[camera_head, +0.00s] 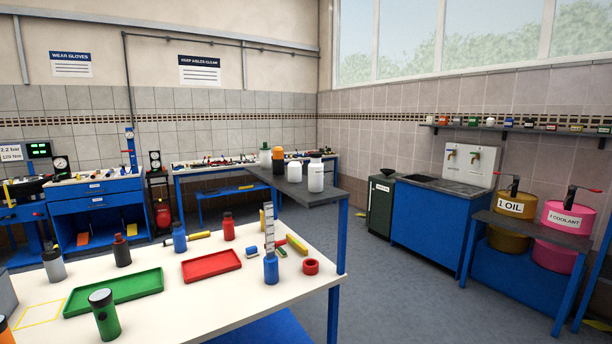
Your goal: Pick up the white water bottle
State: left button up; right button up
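A white bottle (316,177) with a white cap stands upright near the right end of a raised dark shelf (297,195). A shorter white container (295,172) stands just left of it. A dark bottle with an orange upper part (278,160) and a pale bottle with a green top (265,158) stand further left on the shelf. Neither of my grippers is in view, and nothing touches the white bottle.
A white-topped table (190,312) with blue legs holds a green tray (114,292), a red tray (211,265) and several small bottles. Blue benches line the back wall. A sink unit (440,200) and two drums stand at right. Grey floor (400,295) lies open between them.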

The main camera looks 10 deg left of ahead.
aim_at(316, 167)
jog(key=i+l+u, duration=0.25)
jog(key=i, duration=0.2)
jog(key=i+l+u, duration=0.1)
jog(key=i+u, duration=0.15)
jog(key=i, duration=0.2)
jog(key=i+l+u, duration=0.3)
jog(key=i+l, duration=0.05)
jog(key=i, duration=0.1)
